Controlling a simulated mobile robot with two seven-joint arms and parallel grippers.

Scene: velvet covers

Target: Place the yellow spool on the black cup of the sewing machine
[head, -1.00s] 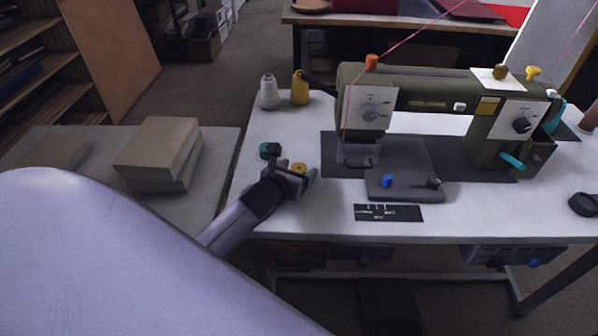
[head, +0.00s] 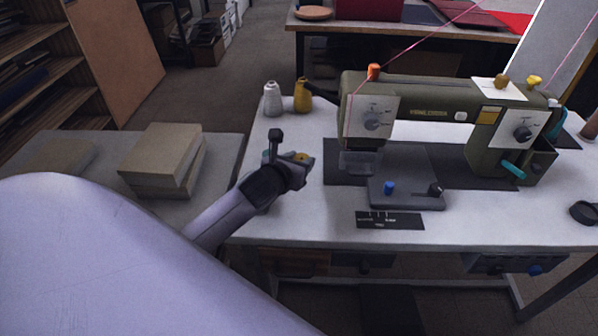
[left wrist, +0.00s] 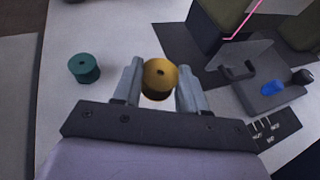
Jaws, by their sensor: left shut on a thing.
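The yellow spool (head: 303,157) is between the fingers of my left gripper (head: 299,163), which is shut on it. In the left wrist view the yellow spool (left wrist: 159,76) sits upright between the fingertips of the gripper (left wrist: 158,88), over the white table. The green sewing machine (head: 430,95) stands to the right of the gripper. My right gripper is not in view.
A teal spool (left wrist: 84,67) stands on the table left of the gripper. A grey cone (head: 273,99) and a yellow cone (head: 303,95) stand at the back left. A black round object (head: 584,212) lies at the right. Table between gripper and machine is clear.

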